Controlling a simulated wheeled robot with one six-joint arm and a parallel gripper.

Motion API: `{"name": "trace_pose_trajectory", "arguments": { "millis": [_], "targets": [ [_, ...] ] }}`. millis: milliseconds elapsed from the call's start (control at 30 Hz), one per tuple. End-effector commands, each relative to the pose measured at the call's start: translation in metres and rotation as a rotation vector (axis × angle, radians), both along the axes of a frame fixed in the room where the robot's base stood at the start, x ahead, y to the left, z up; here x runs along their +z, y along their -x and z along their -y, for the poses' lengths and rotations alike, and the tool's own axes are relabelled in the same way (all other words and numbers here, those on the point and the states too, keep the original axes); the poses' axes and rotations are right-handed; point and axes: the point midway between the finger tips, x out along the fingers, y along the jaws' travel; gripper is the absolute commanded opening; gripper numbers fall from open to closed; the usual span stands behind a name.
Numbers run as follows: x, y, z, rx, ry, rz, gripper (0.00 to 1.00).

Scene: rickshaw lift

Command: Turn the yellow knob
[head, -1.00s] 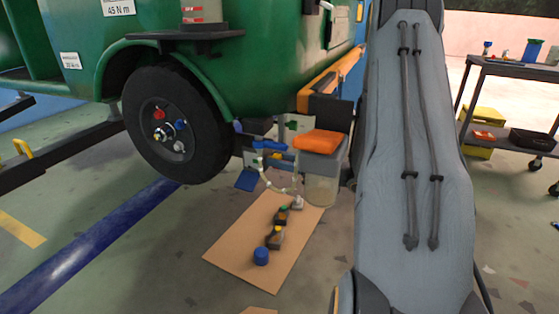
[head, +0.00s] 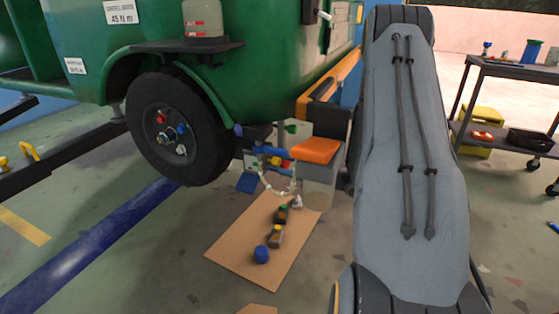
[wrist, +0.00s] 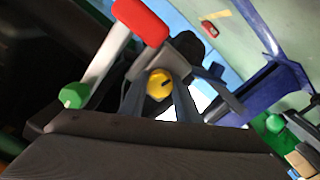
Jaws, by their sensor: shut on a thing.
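In the wrist view the yellow knob (wrist: 159,84) sits between the two fingers of my gripper (wrist: 160,94), with a dark mark on its face. The gripper is shut on it. Beside the knob a white bar (wrist: 106,68) slants up to a red grip (wrist: 140,21), with a green knob (wrist: 75,95) at its lower end. In the head view my arm covers the right middle. My gripper and the yellow knob cannot be made out there.
A green vehicle (head: 255,75) with a black wheel (head: 205,150) stands on the left. A dark cart (head: 515,72) is at the right. In the wrist view a blue frame (wrist: 260,90) lies to the right.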

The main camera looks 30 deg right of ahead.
Motion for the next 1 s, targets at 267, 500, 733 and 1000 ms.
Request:
{"name": "trace_pose_trajectory", "arguments": {
  "millis": [267, 500, 733, 1000],
  "targets": [
    [0.0015, 0.0003, 0.0002, -0.001, 0.206, 0.163, 0.07],
    [0.0015, 0.0, 0.0004, -0.001, 0.387, 0.304, 0.07],
    [0.0008, 0.0002, 0.0003, -0.002, 0.558, 0.438, 0.07],
    [0.0006, 0.0, 0.0005, -0.002, 0.761, 0.597, 0.07]
  ]
}}
